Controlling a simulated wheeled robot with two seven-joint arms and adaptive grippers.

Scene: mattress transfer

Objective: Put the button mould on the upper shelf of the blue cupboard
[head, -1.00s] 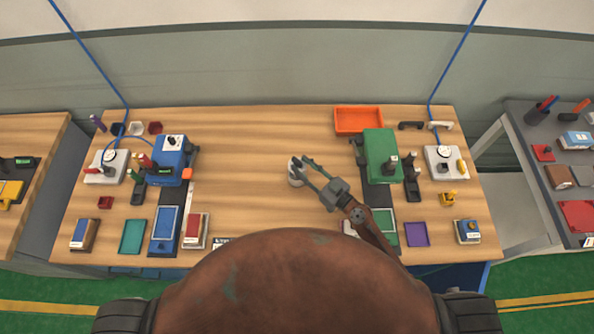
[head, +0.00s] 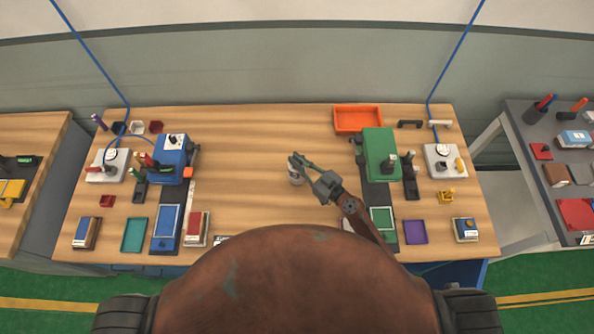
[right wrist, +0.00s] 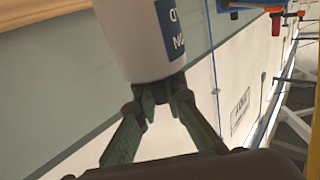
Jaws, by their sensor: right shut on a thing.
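My right gripper (head: 302,161) is shut on a pale cylinder (head: 294,174) over the middle of the wooden table. In the right wrist view the cylinder (right wrist: 140,45) is white, with a dark blue label bearing white letters only partly in frame. The fingertips (right wrist: 158,84) pinch its lower edge in that picture. I cannot tell from the label whether it is the button mould. A blue front (head: 470,274) shows below the table's right front edge; its shelves are hidden, so I cannot tell whether it is the blue cupboard. My left gripper is not in view.
A green machine (head: 381,155) stands just right of my gripper, with an orange tray (head: 357,118) behind it. A blue machine (head: 172,160) stands on the left. The table (head: 245,150) is clear between them. A grey side table (head: 525,140) is at the right.

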